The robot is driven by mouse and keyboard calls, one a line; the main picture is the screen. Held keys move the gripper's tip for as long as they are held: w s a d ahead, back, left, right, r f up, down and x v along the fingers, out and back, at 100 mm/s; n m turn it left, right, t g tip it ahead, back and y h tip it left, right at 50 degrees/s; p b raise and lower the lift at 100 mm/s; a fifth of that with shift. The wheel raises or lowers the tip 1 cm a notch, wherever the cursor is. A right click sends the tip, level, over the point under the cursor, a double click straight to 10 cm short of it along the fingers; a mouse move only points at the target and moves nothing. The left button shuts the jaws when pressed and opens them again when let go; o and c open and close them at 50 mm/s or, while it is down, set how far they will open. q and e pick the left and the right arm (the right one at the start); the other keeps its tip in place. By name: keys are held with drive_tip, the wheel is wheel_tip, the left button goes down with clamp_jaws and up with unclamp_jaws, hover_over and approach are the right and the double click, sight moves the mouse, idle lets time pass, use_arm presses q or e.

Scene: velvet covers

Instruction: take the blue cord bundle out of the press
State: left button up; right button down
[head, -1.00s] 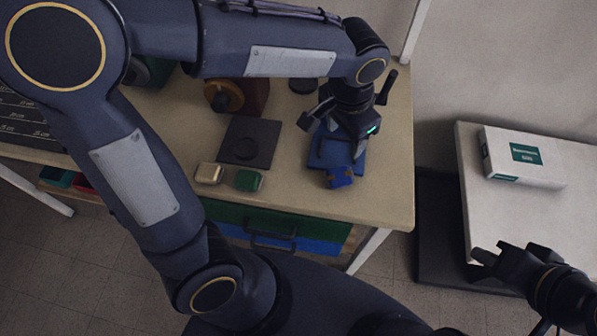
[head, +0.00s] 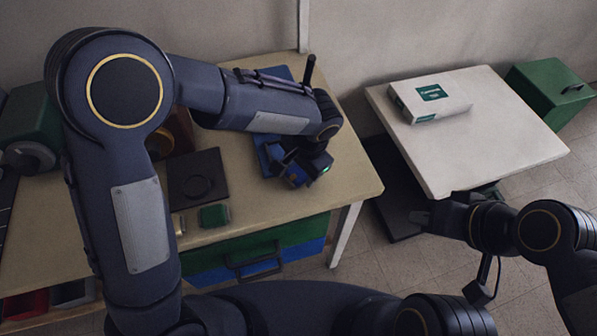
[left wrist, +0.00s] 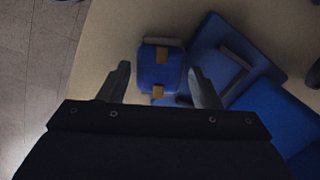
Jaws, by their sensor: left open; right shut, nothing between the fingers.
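The blue cord bundle (left wrist: 161,68), with orange-yellow bands, lies at the near edge of the blue press (left wrist: 235,62). In the left wrist view it sits beside the press's plate with its dark bar; I cannot tell whether they touch. In the head view the bundle (head: 291,181) is partly covered by my left gripper (head: 302,170), and the press (head: 264,146) shows behind it. In the left wrist view my left gripper (left wrist: 163,85) is open, its fingers either side of the bundle. My right gripper (head: 422,218) is shut and empty, off the bench's right side.
A dark plate (head: 197,180) with a ring and a green block (head: 214,215) stand left on the bench (head: 345,180). A white table (head: 490,140) with a box (head: 430,97) stands right, a green case (head: 548,95) beyond. The bench's front right corner is clear.

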use_arm(q)
drive_tip(key=shift+f, duration=0.55)
drive_tip(key=c, duration=0.7)
drive_tip(key=shift+r, duration=0.1)
